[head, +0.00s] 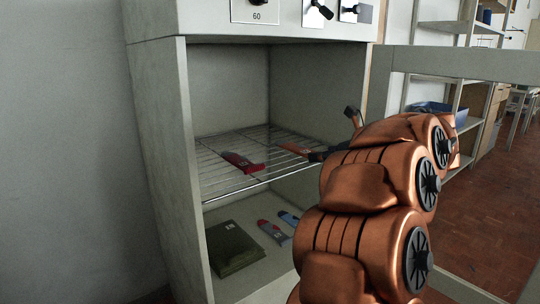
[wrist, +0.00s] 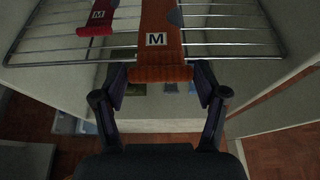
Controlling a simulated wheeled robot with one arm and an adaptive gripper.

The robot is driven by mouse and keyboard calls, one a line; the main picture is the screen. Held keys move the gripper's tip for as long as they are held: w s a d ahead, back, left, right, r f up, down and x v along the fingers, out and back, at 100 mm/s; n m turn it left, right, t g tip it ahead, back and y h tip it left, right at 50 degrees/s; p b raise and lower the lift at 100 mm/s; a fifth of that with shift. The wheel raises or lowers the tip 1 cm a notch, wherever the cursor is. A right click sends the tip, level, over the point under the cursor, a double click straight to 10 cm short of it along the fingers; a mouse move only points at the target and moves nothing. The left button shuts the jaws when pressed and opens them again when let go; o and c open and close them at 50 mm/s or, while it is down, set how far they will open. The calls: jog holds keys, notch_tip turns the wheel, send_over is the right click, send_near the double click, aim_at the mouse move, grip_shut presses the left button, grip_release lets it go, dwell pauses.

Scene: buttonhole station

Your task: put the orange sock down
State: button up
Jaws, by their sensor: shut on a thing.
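The orange sock (wrist: 162,60), with a white M label, lies flat and lengthwise between the fingertips of my gripper (wrist: 161,72) in the wrist view. My gripper is shut on its near end. The sock extends over the wire rack (wrist: 228,42); I cannot tell whether it rests on the wires. In the head view, the orange sock (head: 294,148) shows at the right part of the rack (head: 222,181), and my arm hides much of the gripper.
A red sock (head: 241,161), also M-labelled, lies on the rack to the left. Below are a dark green folded item (head: 232,247), a red item (head: 270,231) and a blue one (head: 289,218). The cabinet's left wall (head: 165,150) bounds the opening. Rack wires between the socks are bare.

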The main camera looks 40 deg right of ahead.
jog(key=b, duration=0.2)
send_over(301, 160)
jog(key=shift+w+d+f, duration=0.1)
jog(key=shift+d+f, duration=0.05)
jog(key=shift+f, duration=0.55)
jog(key=shift+f+b, duration=1.1)
jog(key=shift+f, duration=0.6)
jog(key=shift+f, duration=0.2)
jog(key=o, duration=0.9)
jog(key=shift+o, duration=0.2)
jog(key=shift+r, duration=0.1)
